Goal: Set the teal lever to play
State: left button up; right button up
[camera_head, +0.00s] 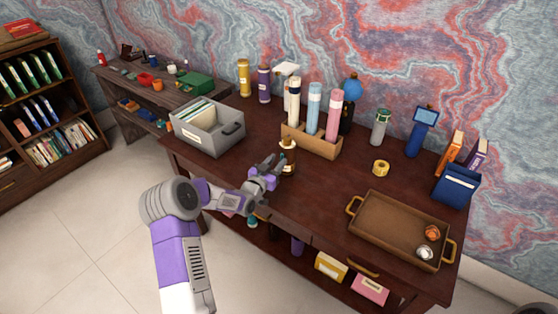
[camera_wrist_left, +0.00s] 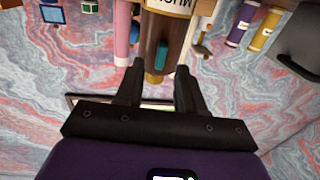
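A brown cylinder (camera_head: 288,159) with a cream label stands near the front edge of the desk, left of centre. In the left wrist view, which is upside down, the brown cylinder (camera_wrist_left: 152,38) carries a label with partly cut-off lettering like "MUSIC". A small teal lever (camera_wrist_left: 160,55) shows on its front; the lever's setting cannot be read. My left gripper (camera_head: 268,168) is at the cylinder's left side in the head view. In the wrist view my left gripper (camera_wrist_left: 159,78) is open, its fingers apart on either side of the lever's line, nothing visibly held. My right gripper is not in view.
Behind the cylinder a wooden holder (camera_head: 312,142) holds white, blue and pink tubes. A grey file box (camera_head: 226,141) stands to the left. A brown tray (camera_head: 387,237) lies to the right, with a yellow tape roll (camera_head: 380,168) behind it. Bare desk lies between cylinder and tray.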

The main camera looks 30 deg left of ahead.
pick_arm(q)
jog(key=shift+w, duration=0.9)
grip_shut()
